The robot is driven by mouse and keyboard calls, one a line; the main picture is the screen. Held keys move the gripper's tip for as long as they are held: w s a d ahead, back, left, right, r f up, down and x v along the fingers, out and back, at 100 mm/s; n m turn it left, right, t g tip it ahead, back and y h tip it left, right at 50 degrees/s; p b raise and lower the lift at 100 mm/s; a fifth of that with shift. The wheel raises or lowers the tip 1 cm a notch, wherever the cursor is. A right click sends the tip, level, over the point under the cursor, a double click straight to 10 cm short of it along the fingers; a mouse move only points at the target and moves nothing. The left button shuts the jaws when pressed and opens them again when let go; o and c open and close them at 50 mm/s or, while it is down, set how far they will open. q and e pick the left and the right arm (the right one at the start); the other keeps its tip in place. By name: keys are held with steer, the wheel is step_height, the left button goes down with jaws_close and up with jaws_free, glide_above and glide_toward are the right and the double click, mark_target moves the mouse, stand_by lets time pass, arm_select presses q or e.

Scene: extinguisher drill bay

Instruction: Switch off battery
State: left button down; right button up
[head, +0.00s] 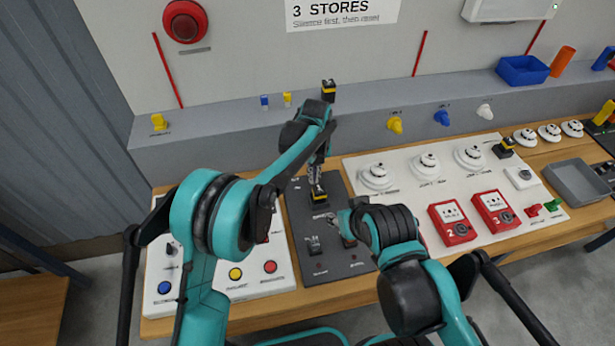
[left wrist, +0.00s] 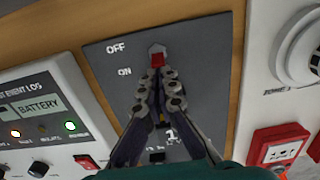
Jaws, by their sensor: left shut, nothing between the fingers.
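A dark panel (head: 297,205) lies on the bench and also shows in the left wrist view (left wrist: 98,62), with OFF and ON labels. A red-tipped switch piece (left wrist: 157,58) stands on it beside the labels. My left gripper (left wrist: 157,75) is shut with its fingertips at this red piece; I cannot tell whether they touch it. In the head view my left gripper (head: 318,182) reaches down over the panel's upper part. The white panel with a BATTERY display (left wrist: 38,108) is to its left. My right gripper (head: 336,220) is low over the dark panel, its fingers partly hidden.
White detectors (head: 425,164) and red call points (head: 453,222) sit on a white board to the right. A grey tray (head: 577,180) is farther right. A raised ledge (head: 220,134) with small coloured pieces runs behind. My arms hide much of the near bench.

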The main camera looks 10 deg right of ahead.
arm_select(q)
steer(key=shift+w+r, duration=0.1)
steer(key=shift+w, duration=0.25)
steer(key=shift+w+d, duration=0.15)
steer(key=shift+r, duration=0.1)
steer(key=shift+r+p, duration=0.55)
steer(key=shift+r, duration=0.15)
arm_select(e)
steer(key=shift+w+a+r, duration=0.2)
steer(key=shift+w+r, duration=0.1)
steer(key=shift+r, duration=0.25)
arm_select(q)
step_height(320, 180, up, 12)
